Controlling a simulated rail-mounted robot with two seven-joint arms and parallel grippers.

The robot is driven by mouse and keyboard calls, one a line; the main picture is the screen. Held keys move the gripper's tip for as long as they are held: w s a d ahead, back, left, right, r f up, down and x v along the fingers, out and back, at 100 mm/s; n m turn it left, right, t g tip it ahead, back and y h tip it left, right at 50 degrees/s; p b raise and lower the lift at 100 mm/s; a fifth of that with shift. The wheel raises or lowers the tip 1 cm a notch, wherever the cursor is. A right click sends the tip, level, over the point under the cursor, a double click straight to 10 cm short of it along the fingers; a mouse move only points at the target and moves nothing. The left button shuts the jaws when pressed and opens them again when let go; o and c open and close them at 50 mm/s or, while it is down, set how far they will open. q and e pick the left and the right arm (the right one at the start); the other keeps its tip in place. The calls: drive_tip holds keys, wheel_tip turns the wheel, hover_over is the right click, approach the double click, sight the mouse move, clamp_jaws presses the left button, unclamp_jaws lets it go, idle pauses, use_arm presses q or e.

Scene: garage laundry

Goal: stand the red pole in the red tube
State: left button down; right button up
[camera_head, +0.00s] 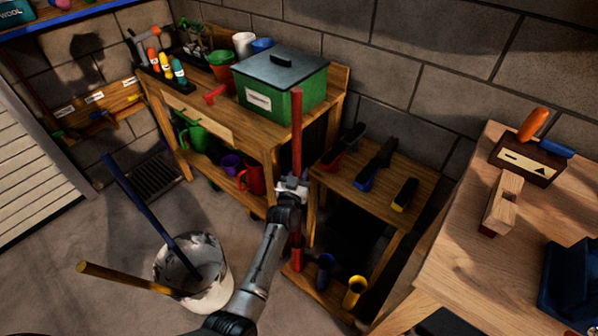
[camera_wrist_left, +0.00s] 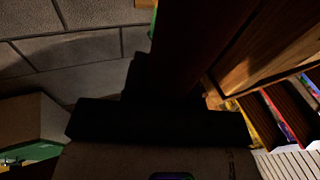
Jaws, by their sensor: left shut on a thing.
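The red pole (camera_head: 297,135) stands close to upright in the head view. My left gripper (camera_head: 292,188) is shut on it around its middle. In the left wrist view, the dark pole (camera_wrist_left: 195,45) rises from between the shadowed fingers (camera_wrist_left: 160,118). The red tube (camera_head: 296,258) stands on a low wooden board, left of the blue tube (camera_head: 325,268) and the yellow tube (camera_head: 354,290). The pole's lower part lines up with the red tube in the head view. I cannot tell whether its end is inside the tube or above it. My right gripper is out of view.
A white bucket (camera_head: 215,292) at the left holds a blue pole (camera_head: 140,205) and a yellow pole (camera_head: 115,275). The shelf bench with the green box (camera_head: 300,100) is behind the pole. A wooden rack (camera_head: 385,215) and a workbench (camera_head: 460,240) are at the right.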

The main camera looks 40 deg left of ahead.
use_arm(q)
wheel_tip(320, 180, down, 7)
drive_tip(key=b, duration=0.4)
idle(0.4)
drive_tip(key=shift+b, duration=0.3)
wheel_tip(320, 180, down, 12)
drive_tip(key=b, duration=0.8)
drive_tip(key=shift+r, duration=0.15)
drive_tip(key=c, duration=0.8)
unclamp_jaws()
drive_tip(key=shift+r, duration=0.15)
idle(0.3)
drive_tip(key=shift+s, duration=0.1)
